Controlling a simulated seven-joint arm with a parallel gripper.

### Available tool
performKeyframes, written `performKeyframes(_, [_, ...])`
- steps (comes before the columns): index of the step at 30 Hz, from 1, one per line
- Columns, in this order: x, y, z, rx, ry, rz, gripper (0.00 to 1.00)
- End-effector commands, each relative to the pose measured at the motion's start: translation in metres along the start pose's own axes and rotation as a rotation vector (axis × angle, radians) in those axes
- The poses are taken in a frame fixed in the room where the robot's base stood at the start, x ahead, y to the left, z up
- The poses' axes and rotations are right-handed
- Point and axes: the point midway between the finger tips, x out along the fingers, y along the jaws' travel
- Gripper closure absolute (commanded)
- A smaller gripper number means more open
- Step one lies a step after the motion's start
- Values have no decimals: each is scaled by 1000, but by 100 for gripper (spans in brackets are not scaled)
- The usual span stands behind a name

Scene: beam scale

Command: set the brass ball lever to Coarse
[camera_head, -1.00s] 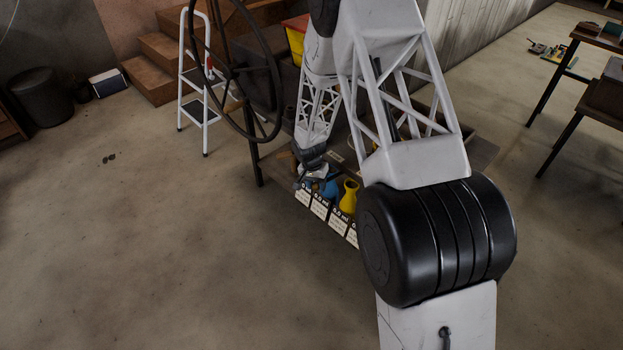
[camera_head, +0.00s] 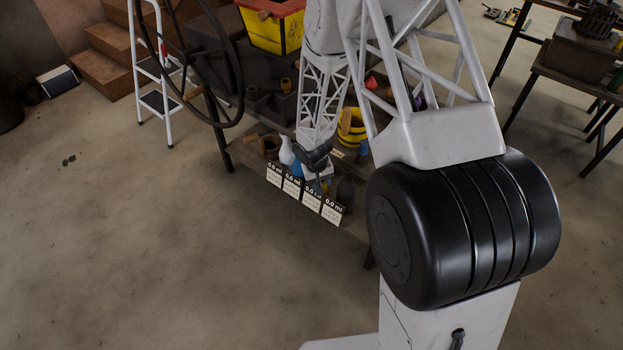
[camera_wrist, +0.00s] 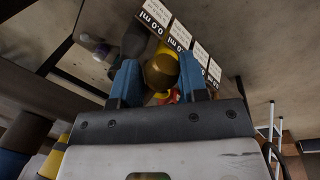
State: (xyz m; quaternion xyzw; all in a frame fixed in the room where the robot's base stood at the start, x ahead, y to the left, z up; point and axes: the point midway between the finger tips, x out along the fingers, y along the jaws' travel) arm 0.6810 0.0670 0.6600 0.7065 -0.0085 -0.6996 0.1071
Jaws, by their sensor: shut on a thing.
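The ball's stem, the rest of the lever and any Coarse marking do not show. In the head view, my gripper (camera_head: 318,178) is down at the front of a cluttered bench, just behind a row of white cards (camera_head: 304,194). The ball cannot be made out there.
A pale blue bottle (camera_head: 286,150) stands left of my gripper, and a yellow container (camera_head: 351,126) lies behind it to the right. A large dark wheel (camera_head: 236,75) and a white stepladder (camera_head: 150,80) stand left of the bench. The floor in front is clear.

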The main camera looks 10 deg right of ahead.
Motion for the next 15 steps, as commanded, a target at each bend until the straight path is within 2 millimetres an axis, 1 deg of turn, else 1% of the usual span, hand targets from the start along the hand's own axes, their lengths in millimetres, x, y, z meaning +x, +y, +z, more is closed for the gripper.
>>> performKeyframes(4, [-1,7,0,-22,10,0,100])
performKeyframes(15, [0,9,1,-28,11,0,100])
